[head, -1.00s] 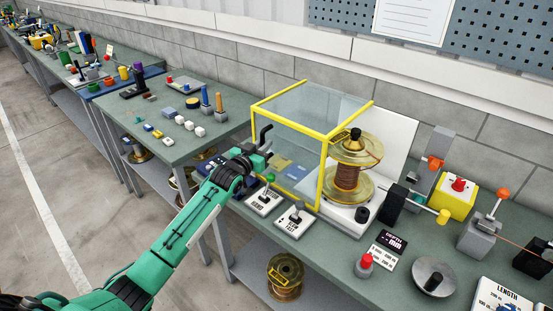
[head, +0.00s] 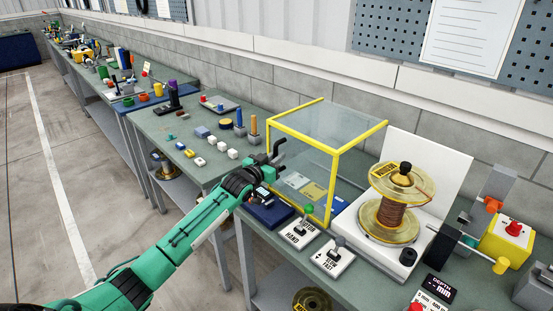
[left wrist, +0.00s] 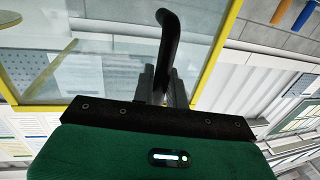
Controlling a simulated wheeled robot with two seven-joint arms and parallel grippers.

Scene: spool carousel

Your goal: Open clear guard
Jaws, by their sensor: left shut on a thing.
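The clear guard (head: 325,128) is a see-through box with a yellow frame on the bench. It stands to the left of the copper wire spool (head: 393,218), which looks uncovered on its white stand. A bent black handle (head: 277,150) is at the guard's left end. My left gripper (head: 265,170) is shut on this handle. In the left wrist view, the handle (left wrist: 168,45) rises from between the fingers of my left gripper (left wrist: 160,85), with the guard's clear panel (left wrist: 105,60) behind it. My right gripper is not in view.
Two lever plates (head: 300,232) sit in front of the guard. Small blocks and pegs (head: 219,146) stand on the bench to the left. Flat cards (head: 313,192) show through the guard.

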